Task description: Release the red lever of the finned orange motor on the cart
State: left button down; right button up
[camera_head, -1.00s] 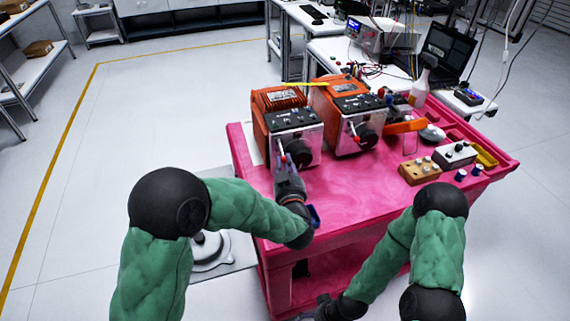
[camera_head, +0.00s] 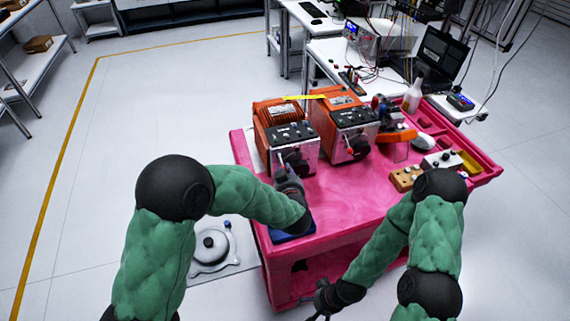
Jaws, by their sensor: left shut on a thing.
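The finned orange motor (camera_head: 277,112) stands on the pink cart (camera_head: 345,205), left of a second orange motor (camera_head: 343,101). Its dark front panel and round black part face me. My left gripper (camera_head: 288,172) is at the lower front of the finned motor, shut on its red lever; the fingers hide most of the lever, so its angle cannot be read. My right gripper (camera_head: 318,303) is low in front of the cart, away from the motors; its fingers are too small and dark to read.
A blue item (camera_head: 291,236) lies under my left forearm at the cart's near edge. An orange tool (camera_head: 398,135), a spray bottle (camera_head: 413,96) and a tan control box (camera_head: 405,178) fill the cart's right side. The cart's middle is clear.

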pick_arm(q)
jog(key=shift+w+a+r+n+g+h+p, duration=0.2)
jog(key=shift+r+g+p, duration=0.7)
jog(key=shift+p, duration=2.9)
jog(key=shift+w+d+r+n+g+h+p, duration=0.2)
jog(key=shift+r+g+p, duration=0.75)
jog(key=shift+p, duration=2.9)
jog(key=shift+w+a+r+g+h+p, duration=0.1)
jog(key=shift+a+r+g+h+p, duration=0.2)
jog(key=shift+g+p, duration=2.3)
jog(key=shift+w+d+r+t+p, duration=0.1)
jog(key=shift+t+p, duration=0.85)
jog(key=shift+p, duration=1.45)
jog(key=c, duration=1.1)
grip_release()
jog(key=shift+c, duration=0.2)
jog(key=v, duration=1.2)
